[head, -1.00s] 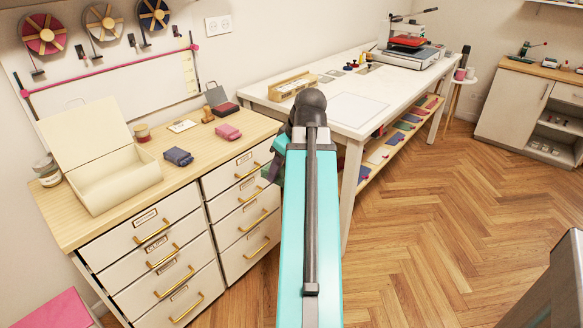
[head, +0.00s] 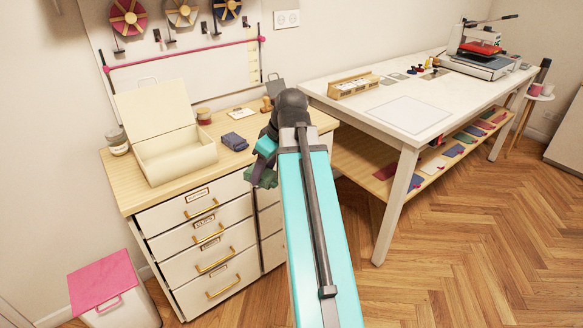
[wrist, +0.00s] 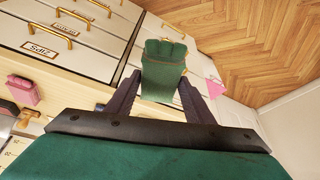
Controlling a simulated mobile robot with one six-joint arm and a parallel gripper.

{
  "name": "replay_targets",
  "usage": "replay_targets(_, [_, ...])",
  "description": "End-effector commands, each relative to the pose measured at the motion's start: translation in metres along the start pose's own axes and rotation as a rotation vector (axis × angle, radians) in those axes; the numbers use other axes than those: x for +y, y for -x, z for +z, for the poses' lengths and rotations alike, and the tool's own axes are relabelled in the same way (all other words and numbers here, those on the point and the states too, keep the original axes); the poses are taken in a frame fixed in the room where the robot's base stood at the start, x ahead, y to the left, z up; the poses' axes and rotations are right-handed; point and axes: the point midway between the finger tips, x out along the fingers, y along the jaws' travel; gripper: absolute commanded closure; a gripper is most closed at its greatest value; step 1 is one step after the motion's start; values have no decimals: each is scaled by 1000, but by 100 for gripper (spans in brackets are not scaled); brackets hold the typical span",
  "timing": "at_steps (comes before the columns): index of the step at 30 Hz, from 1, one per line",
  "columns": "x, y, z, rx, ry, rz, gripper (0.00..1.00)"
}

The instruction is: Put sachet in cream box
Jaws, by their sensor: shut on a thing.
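My gripper (wrist: 160,100) is shut on a green sachet (wrist: 165,72), a small pouch with a gathered top held between the two dark fingers. In the head view the sachet (head: 262,178) shows dark green at the end of my arm, in front of the drawers and partly hidden by my wrist. The cream box (head: 180,158) stands on the wooden dresser top with its lid raised at the back. It is to the left of my gripper, and the part of its inside that shows looks empty.
A folded blue item (head: 235,141) lies right of the box on the dresser (head: 140,195). Jars (head: 117,141) stand near the box. A pink item (wrist: 22,90) shows on the dresser. A pink-lidded bin (head: 100,280) stands on the floor; a white table (head: 400,108) is at right.

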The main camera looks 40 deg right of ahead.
Motion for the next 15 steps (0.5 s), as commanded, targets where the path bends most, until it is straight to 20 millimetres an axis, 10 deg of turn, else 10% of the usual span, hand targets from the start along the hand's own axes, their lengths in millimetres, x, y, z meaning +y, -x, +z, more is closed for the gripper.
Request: replay_targets(15, [-99, -40, -87, -3, 114, -47, 74])
